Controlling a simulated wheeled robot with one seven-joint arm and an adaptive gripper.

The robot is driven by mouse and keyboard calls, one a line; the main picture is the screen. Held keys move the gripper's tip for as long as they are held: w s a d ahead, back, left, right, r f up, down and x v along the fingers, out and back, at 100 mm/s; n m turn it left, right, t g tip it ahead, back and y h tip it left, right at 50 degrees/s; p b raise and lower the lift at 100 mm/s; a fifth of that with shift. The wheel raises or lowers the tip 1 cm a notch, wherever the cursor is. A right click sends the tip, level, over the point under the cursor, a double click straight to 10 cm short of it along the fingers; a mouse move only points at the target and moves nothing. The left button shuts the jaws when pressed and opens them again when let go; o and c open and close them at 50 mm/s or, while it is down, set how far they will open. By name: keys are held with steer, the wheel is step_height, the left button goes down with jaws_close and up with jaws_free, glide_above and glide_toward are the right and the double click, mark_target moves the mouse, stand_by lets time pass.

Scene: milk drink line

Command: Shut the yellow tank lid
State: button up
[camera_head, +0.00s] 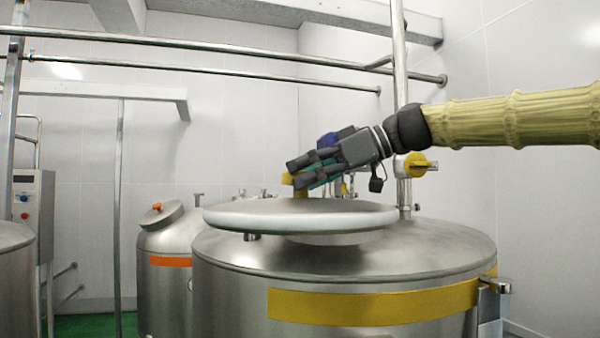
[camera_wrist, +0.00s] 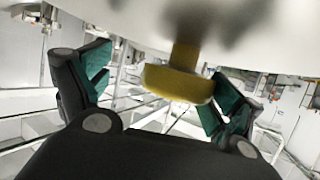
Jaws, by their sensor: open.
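The yellow-banded tank (camera_head: 435,255) stands in front, with its round steel lid (camera_head: 250,215) raised a little above the tank top, so a dark gap shows beneath it. A yellow knob (camera_head: 300,187) stands on the lid; in the wrist view the knob (camera_wrist: 180,83) appears between the open fingers, below the pale lid surface. My gripper (camera_head: 303,172) is over the lid at the knob, its fingers on either side of it. Finger contact with the knob is not visible.
An orange-banded tank (camera_head: 165,265) with a tilted lid stands behind at left. A vertical steel pipe with a yellow valve handle (camera_head: 418,165) rises behind the front tank. A control box (camera_head: 30,200) is at far left. Horizontal pipes (camera_head: 200,48) cross above.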

steer(key=s, duration=0.2)
steer(key=a, duration=0.1)
steer(key=shift+s+r, duration=0.4)
steer(key=shift+w+f, duration=0.35)
steer(key=shift+w, duration=0.4)
steer(key=shift+w+d, duration=0.1)
steer(key=shift+d, duration=0.05)
steer(key=c, duration=0.3)
steer(key=shift+s+r, duration=0.2)
steer(key=shift+s, duration=0.25)
steer(key=c, duration=1)
steer(key=shift+w, duration=0.1)
steer(key=shift+c, duration=0.6)
steer(key=shift+w+p, duration=0.1)
steer(key=shift+p, duration=0.2)
